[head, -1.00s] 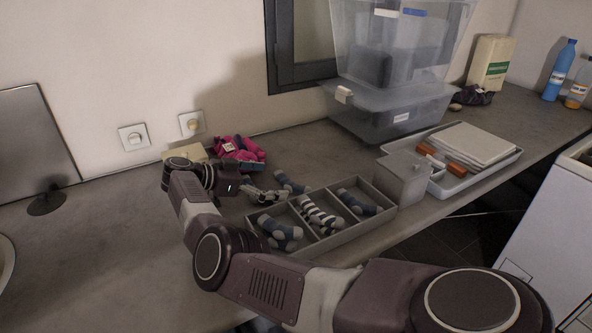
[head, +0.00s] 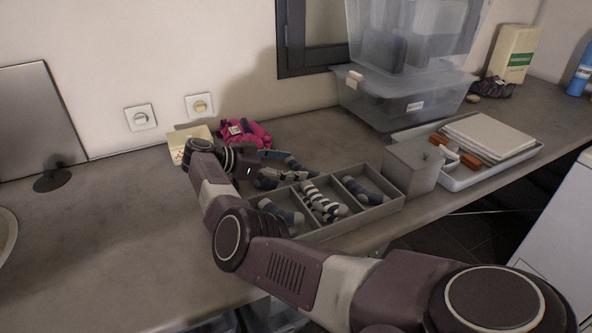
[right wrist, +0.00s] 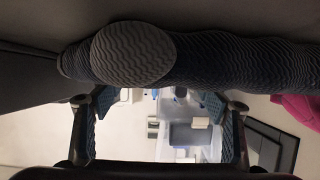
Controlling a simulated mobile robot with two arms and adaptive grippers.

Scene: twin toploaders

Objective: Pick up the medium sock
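A blue-grey sock (head: 301,166) lies on the counter just behind the divided tray. Another dark sock piece (head: 265,182) shows under my right gripper (head: 285,165). I cannot tell which sock is the medium one. The right gripper is low over the counter, its fingers apart. In the right wrist view, a ribbed dark sock with a grey patch (right wrist: 135,52) stretches across the top, just past the spread fingers (right wrist: 160,105); I see no grip on it. My left gripper is not in view.
The grey tray (head: 352,222) holds socks in three compartments: blue-grey (head: 282,212), striped (head: 322,200) and dark blue (head: 362,190). A pink cloth bundle (head: 243,132) and a cream box (head: 180,146) lie behind the gripper.

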